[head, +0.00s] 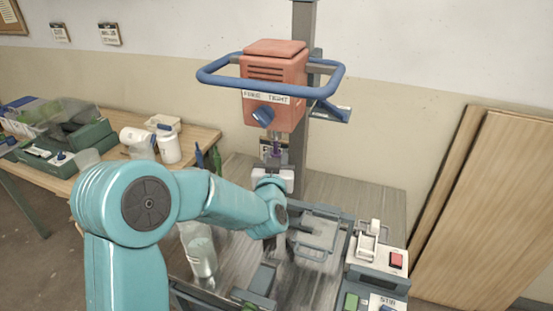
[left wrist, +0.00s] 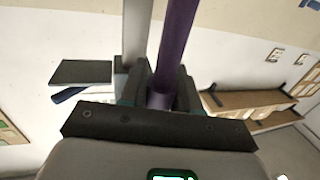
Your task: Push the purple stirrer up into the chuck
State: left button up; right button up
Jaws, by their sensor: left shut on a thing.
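The purple stirrer (left wrist: 176,40) rises as a smooth shaft from between the dark fingers of my left gripper (left wrist: 160,88), which is shut on it. In the head view only a short bit of purple stirrer (head: 276,149) shows above my left gripper (head: 273,160), directly below the orange mixer head (head: 274,90). The chuck (head: 273,136) is a small grey part under that head. Whether the stirrer's top is inside the chuck or just beneath it I cannot tell. The stirrer's lower end is hidden. My right gripper is not in view.
A blue ring handle (head: 215,79) surrounds the mixer head, with a grey column (head: 300,155) behind. Below are a clamp frame (head: 318,235), a clear container (head: 199,255) and a switch box (head: 375,255). A cluttered wooden table (head: 205,137) stands left; boards (head: 490,200) lean right.

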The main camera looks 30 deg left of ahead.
aim_at(275, 151)
pick_arm(q)
jog(key=shift+b, duration=0.3)
dwell(0.5)
jog(key=shift+r+p, duration=0.5)
jog(key=shift+r, duration=0.4)
dwell(0.6)
jog(key=shift+b, duration=0.55)
dwell(0.8)
jog(key=shift+r+p, duration=0.55)
jog(key=shift+r, duration=0.3)
dwell(0.9)
jog(key=o, duration=1.1)
